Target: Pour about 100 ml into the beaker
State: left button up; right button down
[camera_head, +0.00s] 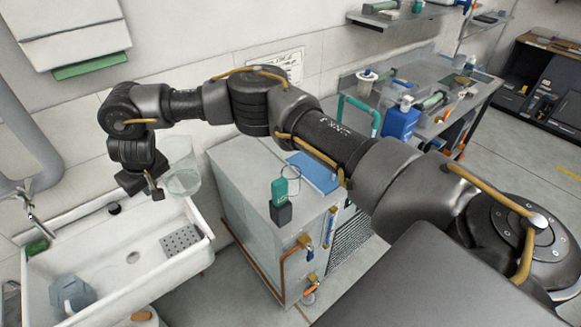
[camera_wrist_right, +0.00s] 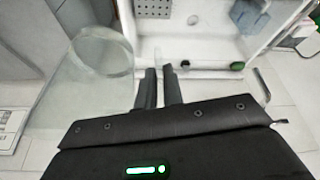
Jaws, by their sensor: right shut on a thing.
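My right gripper (camera_head: 157,192) hangs over the sink's back edge, at the end of the arm that reaches across from the right. It is shut, and a clear see-through jug (camera_head: 182,165) is beside it on the right. The jug also shows large at the left of the right wrist view (camera_wrist_right: 88,85), next to the nearly closed fingers (camera_wrist_right: 163,72); the gripped part is hard to make out. I cannot tell how much liquid it holds. A clear glass beaker (camera_head: 291,182) stands on the grey cabinet, apart from the gripper. My left gripper is not in view.
The white sink (camera_head: 110,275) has a faucet (camera_head: 38,205) at left and a blue-grey container (camera_head: 70,293) inside. The cabinet (camera_head: 245,195) also bears a green-and-black bottle (camera_head: 284,197) and a blue mat (camera_head: 318,174). A steel bench (camera_head: 450,105) with a blue jug (camera_head: 401,122) stands behind.

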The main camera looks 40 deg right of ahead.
aim_at(165, 181)
jog(key=w+d+f, duration=0.1)
jog(key=d+f+m+p, duration=0.1)
jog(key=w+d+f+m+h, duration=0.1)
jog(key=d, duration=0.1)
jog(key=shift+w+d, duration=0.1)
jog(key=shift+w, duration=0.25)
jog(key=shift+w+d+f+m+h+p, duration=0.15)
jog(key=shift+d+f+m+p, duration=0.25)
jog(key=shift+d+f, duration=0.3)
jog(key=shift+w+d+f+m+h+p, duration=0.15)
jog(key=shift+d+f+m+p, duration=0.25)
jog(key=shift+d, duration=0.4)
jog(key=s+d+f+m+h+p, duration=0.1)
jog(key=s+d+f+m+p, duration=0.1)
jog(key=d+f, duration=0.7)
jog(key=shift+s+m+p, duration=0.35)
jog(key=shift+s+m, duration=0.35)
jog(key=shift+r, duration=0.1)
